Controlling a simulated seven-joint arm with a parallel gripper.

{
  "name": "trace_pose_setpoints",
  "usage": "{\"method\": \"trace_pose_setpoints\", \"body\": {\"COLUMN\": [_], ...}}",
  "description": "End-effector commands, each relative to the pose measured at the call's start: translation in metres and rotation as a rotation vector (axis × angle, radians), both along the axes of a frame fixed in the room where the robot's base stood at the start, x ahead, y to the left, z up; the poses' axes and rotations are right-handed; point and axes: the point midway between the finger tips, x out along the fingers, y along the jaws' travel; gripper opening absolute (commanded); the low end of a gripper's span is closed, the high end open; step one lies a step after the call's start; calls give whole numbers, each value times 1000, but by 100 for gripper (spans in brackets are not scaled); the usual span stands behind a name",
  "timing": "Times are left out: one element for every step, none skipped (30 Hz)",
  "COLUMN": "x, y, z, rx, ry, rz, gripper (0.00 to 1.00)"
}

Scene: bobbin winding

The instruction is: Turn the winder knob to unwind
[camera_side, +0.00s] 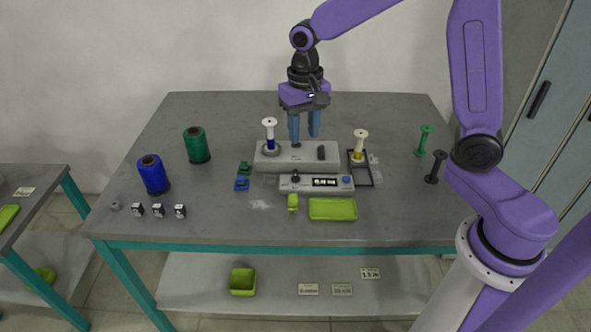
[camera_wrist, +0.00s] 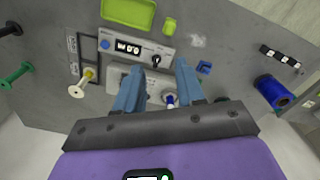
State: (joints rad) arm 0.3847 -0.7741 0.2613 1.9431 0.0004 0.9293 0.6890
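The grey winder (camera_side: 297,156) stands mid-table, with a white bobbin holding blue thread (camera_side: 269,134) on its left. A dark upright part (camera_side: 321,152) shows at its right end. In front is a control panel (camera_side: 316,184) with a black knob (camera_side: 295,178), a display (camera_side: 324,182) and a blue button (camera_side: 346,179). My gripper (camera_side: 304,139) points down over the winder, its blue fingers apart with nothing between them. In the wrist view the panel's black knob (camera_wrist: 155,60) appears between the fingertips (camera_wrist: 159,68); the fingers hide part of the winder.
A bobbin with yellow thread (camera_side: 359,146) stands right of the winder. A blue spool (camera_side: 153,174) and a green spool (camera_side: 196,145) stand left. A lime tray (camera_side: 333,209) lies in front. The table's back is clear.

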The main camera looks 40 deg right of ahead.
Motion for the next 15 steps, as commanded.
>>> {"method": "trace_pose_setpoints", "body": {"x": [15, 23, 33, 39, 45, 53, 57, 62, 67, 69, 72, 74, 76, 77, 77], "y": [-6, -10, -15, -19, -23, -29, -32, -36, -40, -42, -45, -47, -48, -49, -50], "z": [-5, -7, -9, -11, -13, -16, -17, -19, -21, -22, -23, -24, -25, -25, -27], "rx": [-1, -1, -2, -2, -2, -1, -2, -2, -2, -2, -2, -1, -1, -2, -2], "ry": [4, 4, 5, 6, 6, 6, 7, 8, 7, 8, 8, 7, 7, 8, 8], "rz": [-78, -124, -180, -221, -260, -308, -339, -369, -402, -423, -441, -461, -471, -478, -485], "gripper": [38, 38, 38, 38, 38, 38, 38, 38, 38, 38, 38, 38, 38, 38, 38]}}
